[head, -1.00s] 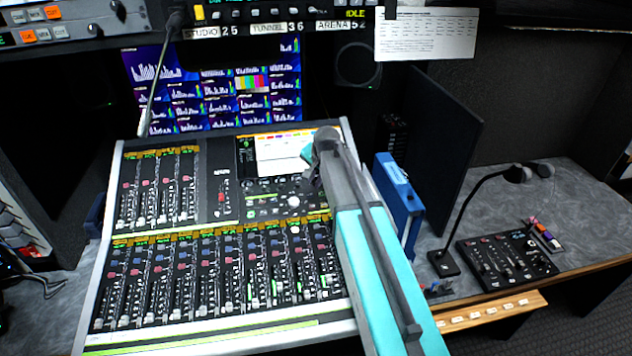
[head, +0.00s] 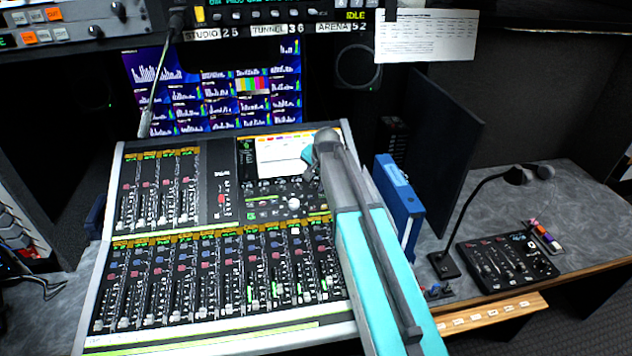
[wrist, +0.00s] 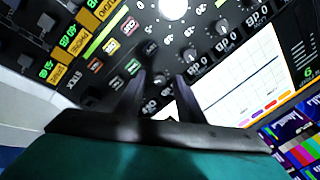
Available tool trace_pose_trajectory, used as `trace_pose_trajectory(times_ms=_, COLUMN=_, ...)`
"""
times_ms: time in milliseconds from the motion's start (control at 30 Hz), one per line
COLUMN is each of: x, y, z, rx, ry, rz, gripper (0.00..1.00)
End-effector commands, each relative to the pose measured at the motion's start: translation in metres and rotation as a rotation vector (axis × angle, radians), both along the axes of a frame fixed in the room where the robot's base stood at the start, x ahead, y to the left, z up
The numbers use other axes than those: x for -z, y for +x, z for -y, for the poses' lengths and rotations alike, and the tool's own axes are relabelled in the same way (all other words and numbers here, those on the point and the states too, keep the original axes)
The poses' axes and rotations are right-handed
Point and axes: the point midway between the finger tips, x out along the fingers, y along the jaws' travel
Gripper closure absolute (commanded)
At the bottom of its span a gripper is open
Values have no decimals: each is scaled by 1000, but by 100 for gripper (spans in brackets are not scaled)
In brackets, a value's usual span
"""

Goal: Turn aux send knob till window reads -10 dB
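The mixing console (head: 220,172) fills the middle of the head view. A row of small dark knobs with small readouts lies under its bright screen (head: 285,155). In the wrist view, knobs such as one right of my fingers (wrist: 190,55) show with readouts beside them.
A larger pale knob (wrist: 172,8) is near the fingers. Fader banks (head: 215,275) fill the front of the console. A thin microphone (head: 152,100) rises behind it. A blue binder (head: 398,205) stands to the right, with a small control box (head: 505,262) beyond.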

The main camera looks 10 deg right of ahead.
Motion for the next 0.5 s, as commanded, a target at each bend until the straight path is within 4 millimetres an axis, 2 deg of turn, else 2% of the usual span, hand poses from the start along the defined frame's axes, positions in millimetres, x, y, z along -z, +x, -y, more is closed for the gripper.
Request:
trace_pose_trajectory(times_ms=267, x=-13, y=-7, z=1, rx=0, ry=-1, rz=1, gripper=66)
trace_pose_trajectory(times_ms=500, x=-36, y=-18, z=2, rx=0, ry=0, rz=3, gripper=66)
